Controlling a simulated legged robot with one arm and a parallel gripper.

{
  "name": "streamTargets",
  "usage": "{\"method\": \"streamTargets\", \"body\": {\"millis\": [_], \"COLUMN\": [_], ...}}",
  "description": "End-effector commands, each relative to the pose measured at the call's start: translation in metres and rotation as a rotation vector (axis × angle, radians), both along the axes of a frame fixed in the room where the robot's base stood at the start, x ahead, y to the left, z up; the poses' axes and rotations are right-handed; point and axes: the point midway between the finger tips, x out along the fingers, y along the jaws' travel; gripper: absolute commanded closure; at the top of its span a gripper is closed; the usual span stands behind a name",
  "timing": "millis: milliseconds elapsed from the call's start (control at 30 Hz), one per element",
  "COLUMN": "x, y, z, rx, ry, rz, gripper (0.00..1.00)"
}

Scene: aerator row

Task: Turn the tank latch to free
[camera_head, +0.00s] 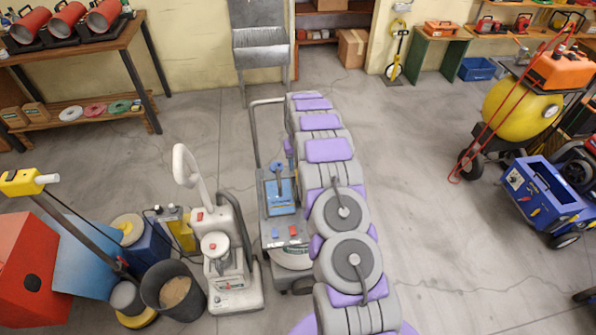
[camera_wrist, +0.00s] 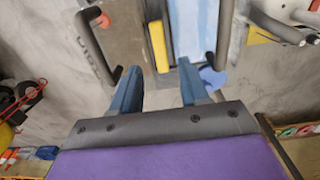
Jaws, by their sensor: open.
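A grey floor machine (camera_head: 290,257) with a light-blue top stands just left of my arm in the head view. A blue lever-like part (camera_head: 279,170) rises from its top; I cannot tell whether it is the tank latch. In the wrist view, my gripper (camera_wrist: 160,90) is open, its two blue fingers apart with nothing between them. Beyond the fingertips show a yellow bar (camera_wrist: 158,46) on a grey panel and a light-blue panel (camera_wrist: 195,28). A blue rounded part (camera_wrist: 213,79) lies beside the right finger. The fingers are hidden by my arm in the head view.
A white upright machine (camera_head: 228,255) and a black bucket (camera_head: 173,290) stand to the left. A dark handle frame (camera_head: 254,130) rises behind the grey machine. A yellow tank machine (camera_head: 520,105) and a blue cart (camera_head: 540,190) stand right. Floor right of my arm is clear.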

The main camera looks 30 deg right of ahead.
Motion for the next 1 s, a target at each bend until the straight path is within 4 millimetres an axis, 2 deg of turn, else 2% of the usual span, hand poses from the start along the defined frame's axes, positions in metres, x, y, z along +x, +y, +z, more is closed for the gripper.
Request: {"method": "streamTargets", "body": {"millis": [33, 300, 500, 700, 1000], "x": [0.001, 0.000, 0.001, 0.001, 0.000], "y": [0.000, 0.000, 0.000, 0.000, 0.000], "z": [0.013, 0.072, 0.103, 0.117, 0.117], "rx": [-0.001, 0.000, 0.001, 0.001, 0.001], "ry": [-0.002, 0.001, 0.002, 0.004, 0.004], "rz": [0.001, 0.001, 0.001, 0.001, 0.001], "gripper": [0.55, 0.55, 0.55, 0.55, 0.55]}}
